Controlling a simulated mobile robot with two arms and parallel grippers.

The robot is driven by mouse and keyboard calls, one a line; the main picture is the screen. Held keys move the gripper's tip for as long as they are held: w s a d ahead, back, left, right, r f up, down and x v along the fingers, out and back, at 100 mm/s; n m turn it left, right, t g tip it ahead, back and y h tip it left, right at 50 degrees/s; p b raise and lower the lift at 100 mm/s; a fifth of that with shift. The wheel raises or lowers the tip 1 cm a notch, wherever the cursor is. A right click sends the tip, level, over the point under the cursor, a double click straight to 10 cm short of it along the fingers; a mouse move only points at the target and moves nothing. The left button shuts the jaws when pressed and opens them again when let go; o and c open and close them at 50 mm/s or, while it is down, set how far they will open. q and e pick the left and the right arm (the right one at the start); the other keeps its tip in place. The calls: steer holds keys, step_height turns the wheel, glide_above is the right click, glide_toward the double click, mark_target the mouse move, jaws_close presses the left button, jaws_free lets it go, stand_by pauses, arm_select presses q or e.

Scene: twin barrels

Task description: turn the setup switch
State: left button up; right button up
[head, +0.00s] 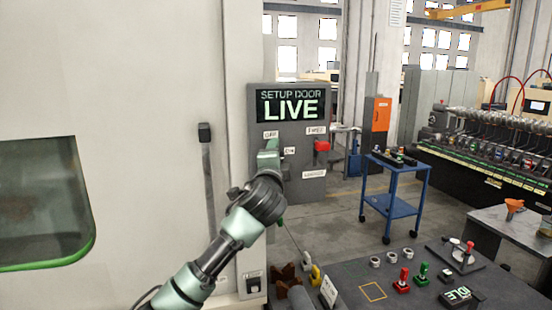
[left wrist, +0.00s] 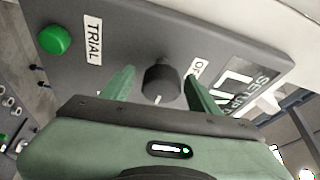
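The setup switch is a dark round knob (left wrist: 161,84) with a pale pointer line, on a grey panel (left wrist: 130,30) in the left wrist view. My left gripper (left wrist: 159,76) has its two green fingers apart, one on each side of the knob, with gaps visible. I cannot tell whether the fingertips reach past its face. In the head view the left gripper (head: 268,152) is in front of the left part of the panel (head: 300,188) and hides some of it. The panel's display (head: 290,106) reads SETUP DOOR LIVE. My right gripper is not in view.
A green button (left wrist: 54,40) sits beside a TRIAL label in the left wrist view. A red part (head: 321,146) is on the panel's right side. A dark bench (head: 400,295) with small parts stands below right. A blue cart (head: 395,187) stands behind it.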

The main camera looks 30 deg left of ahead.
arm_select(q)
steer(key=shift+s, duration=0.1)
steer(key=shift+s+d+f+b, duration=0.1)
steer(key=shift+s+d+b, duration=0.15)
steer(key=shift+b, duration=0.1)
steer(key=b+v, duration=0.3)
steer(key=v, duration=0.4)
